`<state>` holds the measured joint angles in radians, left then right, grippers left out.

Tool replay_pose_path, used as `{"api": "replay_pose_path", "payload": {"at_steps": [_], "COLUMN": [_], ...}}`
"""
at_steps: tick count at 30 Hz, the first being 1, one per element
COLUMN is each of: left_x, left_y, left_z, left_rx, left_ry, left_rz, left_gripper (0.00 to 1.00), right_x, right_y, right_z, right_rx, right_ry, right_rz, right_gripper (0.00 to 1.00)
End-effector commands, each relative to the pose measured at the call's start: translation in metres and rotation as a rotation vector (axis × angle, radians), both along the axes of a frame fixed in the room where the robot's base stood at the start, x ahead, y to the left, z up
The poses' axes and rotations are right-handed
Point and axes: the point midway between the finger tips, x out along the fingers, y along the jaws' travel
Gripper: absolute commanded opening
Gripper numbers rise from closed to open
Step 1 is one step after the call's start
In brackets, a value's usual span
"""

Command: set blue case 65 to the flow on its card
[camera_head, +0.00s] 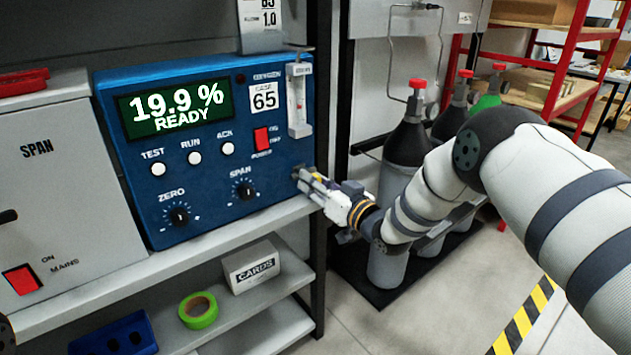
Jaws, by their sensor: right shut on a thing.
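The blue case 65 (205,150) stands on the shelf, its display (175,108) showing 19.9 % READY. Its card (262,28), partly cut off by the top edge, stands above it and reads 65 and 1.0. A clear flow tube (298,95) is upright at the case's right front; its float level is too small to read. My right gripper (308,181) is at the lower right corner of the case's front, below the flow tube. It is shut on a small knob there, which the fingers mostly hide.
A grey SPAN box (60,190) stands left of the case. The shelf below holds a CARDS box (251,266), green tape (198,310) and a blue bin (115,338). Gas cylinders (408,145) stand behind my right arm. A black rack post (318,250) is close to the gripper.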

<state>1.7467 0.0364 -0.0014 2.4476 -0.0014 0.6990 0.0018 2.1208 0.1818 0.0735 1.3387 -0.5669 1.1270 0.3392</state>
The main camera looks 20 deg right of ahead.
Motion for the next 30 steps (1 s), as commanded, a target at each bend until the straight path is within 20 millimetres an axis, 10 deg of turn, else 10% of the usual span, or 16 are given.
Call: {"api": "replay_pose_path", "payload": {"at_steps": [30], "left_x": [0.0055], "left_y": [0.0], "left_z": [0.0058], "left_rx": [0.0], "left_ry": [-0.018], "left_rz": [0.001], "left_gripper": [0.45], "right_x": [0.0002], "right_y": [0.0], "right_z": [0.0006], "right_rx": [-0.362], "right_ry": [-0.132], "right_rz": [0.0], "right_gripper": [0.0]}}
